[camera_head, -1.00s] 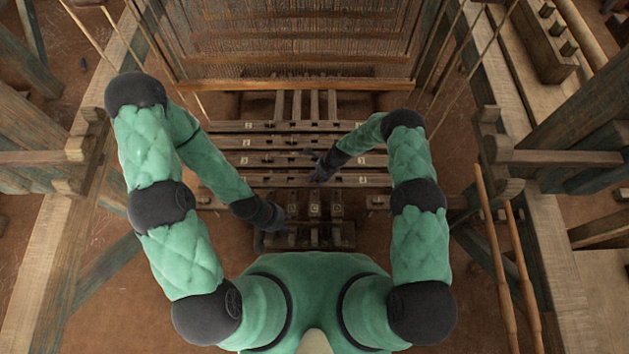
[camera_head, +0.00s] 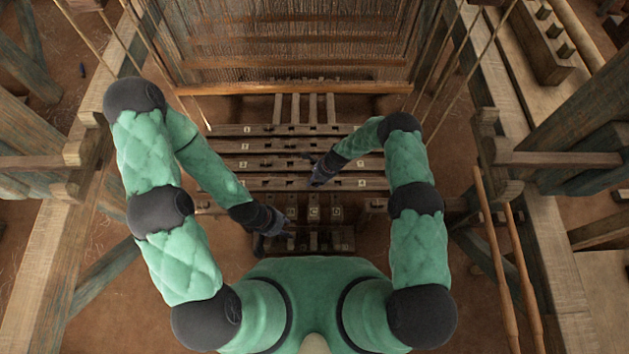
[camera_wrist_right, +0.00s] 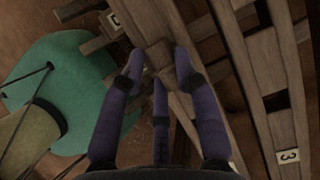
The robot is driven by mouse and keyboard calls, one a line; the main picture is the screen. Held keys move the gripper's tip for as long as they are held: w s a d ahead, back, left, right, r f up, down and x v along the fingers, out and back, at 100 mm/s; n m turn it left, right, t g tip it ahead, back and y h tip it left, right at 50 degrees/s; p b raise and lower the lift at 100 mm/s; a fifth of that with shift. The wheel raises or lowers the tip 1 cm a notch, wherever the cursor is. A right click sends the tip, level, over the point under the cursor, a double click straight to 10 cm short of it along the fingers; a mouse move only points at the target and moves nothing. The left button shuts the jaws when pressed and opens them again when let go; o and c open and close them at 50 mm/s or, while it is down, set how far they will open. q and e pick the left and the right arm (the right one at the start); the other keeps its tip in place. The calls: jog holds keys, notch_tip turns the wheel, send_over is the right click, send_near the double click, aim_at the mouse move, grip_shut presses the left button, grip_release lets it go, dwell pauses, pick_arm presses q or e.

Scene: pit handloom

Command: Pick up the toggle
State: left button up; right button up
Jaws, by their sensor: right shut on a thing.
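In the right wrist view, the fingers of my right gripper (camera_wrist_right: 158,72) close around a small brown wooden block (camera_wrist_right: 158,52), which looks like the toggle. It lies against or just in front of a wooden bar, and I cannot tell whether it is clear of it. In the head view my right gripper (camera_head: 316,171) is over the numbered bars, and the toggle cannot be made out there. My left gripper (camera_head: 283,226) is lower, at the left side of a small dark frame with lettered blocks. Its fingers are too small and dark to tell their state.
Several numbered wooden bars (camera_head: 290,146) lie across the middle. The frame with lettered blocks (camera_head: 341,240) stands just in front of my body. The loom's warp and beam (camera_head: 290,89) are behind. Thick posts stand at both sides, and two long poles (camera_head: 501,255) lean at the right.

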notch_tip(320, 180, up, 2)
jog(key=shift+r+p, duration=0.25)
jog(key=shift+p, duration=0.25)
jog(key=s+a+r+p, duration=0.6)
jog(key=s+a+r, duration=0.2)
jog(key=a+r, duration=0.2)
jog(key=shift+s+a, duration=0.35)
jog(key=shift+a, duration=0.15)
